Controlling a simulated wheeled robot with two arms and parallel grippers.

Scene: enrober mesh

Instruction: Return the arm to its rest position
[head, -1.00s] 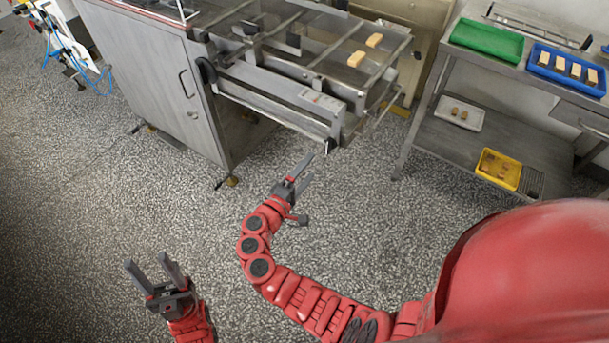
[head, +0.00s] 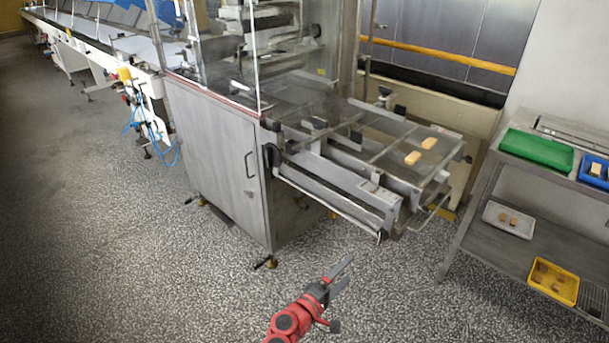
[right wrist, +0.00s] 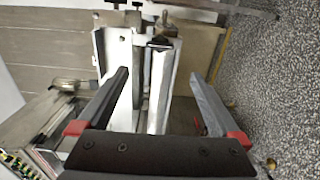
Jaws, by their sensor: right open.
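My right gripper (head: 341,276) is at the bottom of the head view, in front of the machine and above the speckled floor. Its jaws are open and nothing is between them. In the right wrist view both fingers (right wrist: 158,98) stand wide apart, with metal parts of the machine (right wrist: 160,85) beyond them. My left gripper is outside the head view.
The enrober's steel cabinet (head: 222,165) stands ahead, its mesh belt (head: 385,150) holding two light bars (head: 413,158). At right, a steel bench (head: 484,228) bears a green tray (head: 537,150), a blue tray (head: 590,181), a white tray (head: 493,213) and a yellow tray (head: 567,296). Floor at left is clear.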

